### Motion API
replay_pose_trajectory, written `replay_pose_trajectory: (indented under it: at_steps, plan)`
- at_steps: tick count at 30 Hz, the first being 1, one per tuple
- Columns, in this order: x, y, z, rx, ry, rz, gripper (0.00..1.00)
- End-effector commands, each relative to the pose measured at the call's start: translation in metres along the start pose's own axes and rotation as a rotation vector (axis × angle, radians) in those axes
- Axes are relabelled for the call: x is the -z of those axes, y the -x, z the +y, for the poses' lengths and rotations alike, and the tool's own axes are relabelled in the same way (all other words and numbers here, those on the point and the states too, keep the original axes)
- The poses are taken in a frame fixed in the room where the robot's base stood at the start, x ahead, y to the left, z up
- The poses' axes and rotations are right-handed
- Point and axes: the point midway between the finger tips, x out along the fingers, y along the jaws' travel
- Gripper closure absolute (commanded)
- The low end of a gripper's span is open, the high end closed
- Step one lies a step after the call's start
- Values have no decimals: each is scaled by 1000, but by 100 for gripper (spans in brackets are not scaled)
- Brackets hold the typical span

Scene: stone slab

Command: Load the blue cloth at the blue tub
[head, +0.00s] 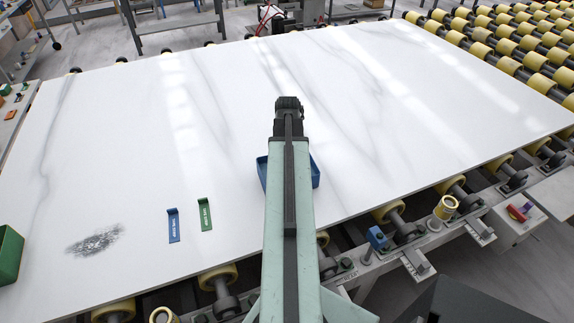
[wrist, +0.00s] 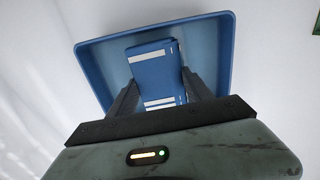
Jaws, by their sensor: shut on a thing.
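The blue tub (wrist: 222,45) is open-topped and fills the upper middle of the wrist view. In the head view the tub (head: 315,172) stands on the slab, mostly hidden behind my arm. The blue cloth (wrist: 152,68), folded flat with pale stripes, shows between the two fingers of my gripper (wrist: 160,78). My gripper is shut on the cloth, which appears over or inside the tub; its height above the floor of the tub is unclear. The cloth and the fingertips are hidden in the head view.
A dark smudge (head: 95,240) and a green bin (head: 9,255) are at the left. Yellow rollers (head: 510,45) border the slab. Its right side is clear.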

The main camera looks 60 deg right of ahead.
Motion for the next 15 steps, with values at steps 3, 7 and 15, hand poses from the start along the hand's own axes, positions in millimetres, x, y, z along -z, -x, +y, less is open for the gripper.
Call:
replay_pose_trajectory:
  at_steps: [3,7,15]
  plan:
    - [0,-2,0,0,0,0,74]
    - [0,-4,0,0,1,0,74]
    - [0,-7,-1,0,1,0,74]
